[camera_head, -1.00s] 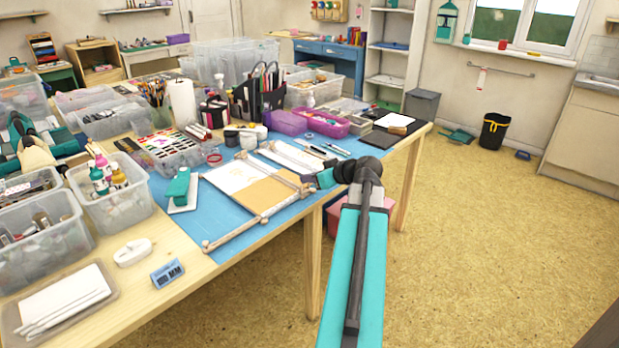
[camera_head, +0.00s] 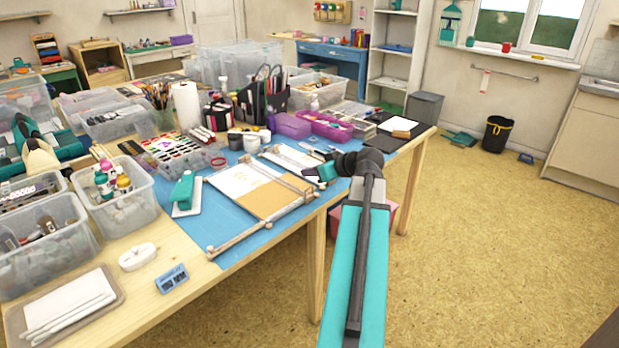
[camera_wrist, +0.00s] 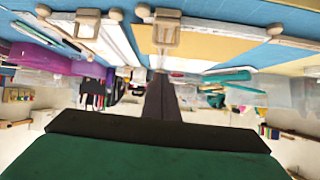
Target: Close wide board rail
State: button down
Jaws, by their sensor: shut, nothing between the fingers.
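The wide board (camera_head: 235,180), with white paper and a tan panel (camera_head: 268,198), lies on the blue mat. A pale rail (camera_head: 262,225) runs along its near side, apart from the paper. Another bar lies along its right side. In the wrist view, which is upside down, the board's tan panel (camera_wrist: 205,42) and a beige clip (camera_wrist: 166,30) show near the top. My gripper (camera_head: 313,174) is at the board's right end; its dark shut fingers (camera_wrist: 159,80) hold nothing. I cannot tell whether they touch the rail.
A narrower white board (camera_head: 293,158) lies just behind, near my gripper. A teal stapler (camera_head: 183,188) stands left of the wide board. Purple bins (camera_head: 325,125) and pen holders crowd the back. The floor (camera_head: 480,240) at right is clear.

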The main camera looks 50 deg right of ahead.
jog(key=s+r, duration=0.2)
jog(key=s, duration=0.7)
jog(key=shift+a+r, duration=0.2)
jog(key=shift+a, duration=0.25)
jog(key=shift+s, duration=0.1)
